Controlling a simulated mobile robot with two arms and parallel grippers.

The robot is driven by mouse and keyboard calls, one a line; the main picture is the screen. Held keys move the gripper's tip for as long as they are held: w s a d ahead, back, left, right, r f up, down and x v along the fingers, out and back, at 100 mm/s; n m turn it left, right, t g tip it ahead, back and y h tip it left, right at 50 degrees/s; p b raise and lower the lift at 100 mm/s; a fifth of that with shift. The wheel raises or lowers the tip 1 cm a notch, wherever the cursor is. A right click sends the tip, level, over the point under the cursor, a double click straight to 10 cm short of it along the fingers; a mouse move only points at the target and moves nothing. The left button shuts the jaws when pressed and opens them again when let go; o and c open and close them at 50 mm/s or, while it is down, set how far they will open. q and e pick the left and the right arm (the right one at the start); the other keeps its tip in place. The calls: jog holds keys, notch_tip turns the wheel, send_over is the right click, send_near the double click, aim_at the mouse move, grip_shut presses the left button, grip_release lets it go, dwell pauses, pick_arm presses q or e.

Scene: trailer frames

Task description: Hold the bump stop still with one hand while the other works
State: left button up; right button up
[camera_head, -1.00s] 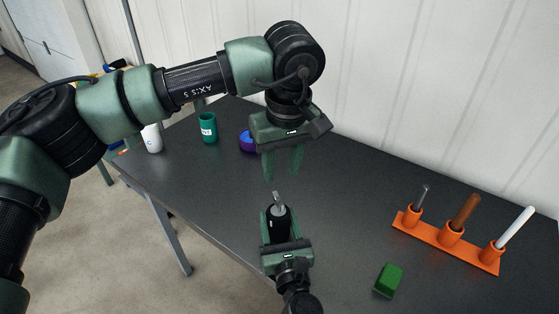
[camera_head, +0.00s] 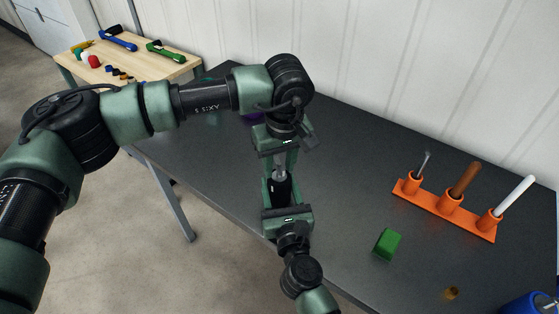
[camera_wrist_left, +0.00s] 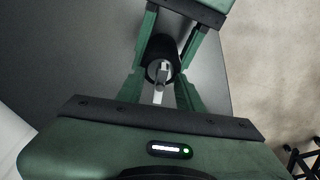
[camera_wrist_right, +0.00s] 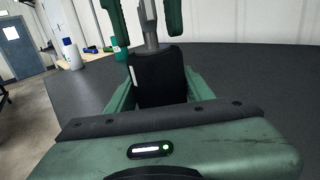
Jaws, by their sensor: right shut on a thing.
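The bump stop is a black cylinder (camera_head: 281,190) with a grey metal stud (camera_head: 280,170) pointing up from its top. My right gripper (camera_head: 280,188) is shut on the black body and holds it upright near the table's front edge. The bump stop fills the middle of the right wrist view (camera_wrist_right: 160,78). My left gripper (camera_head: 279,162) points down from above, its two fingers apart on either side of the stud. The left wrist view looks along the stud (camera_wrist_left: 159,85) between these fingers. In the right wrist view a gap shows between stud and fingers.
An orange rack (camera_head: 440,211) with a thin metal tool, a brown stick and a white stick stands on the dark table at right. A green block (camera_head: 388,244), a small gold piece (camera_head: 451,293) and a blue object (camera_head: 528,304) lie nearer. A wooden bench (camera_head: 150,72) with tools stands back left.

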pick_arm(q)
grip_shut()
jog(key=m, duration=0.4)
jog(key=shift+m+h, duration=0.3)
jog(key=m+h, duration=0.1)
jog(key=m, duration=0.5)
grip_release()
jog(key=r, duration=0.4)
jog(key=s+r, duration=0.1)
jog(key=r, duration=0.3)
jog(key=a+r, duration=0.1)
jog(key=r, duration=0.3)
jog(key=shift+s, duration=0.25)
pick_arm(e)
jog(key=o, duration=1.6)
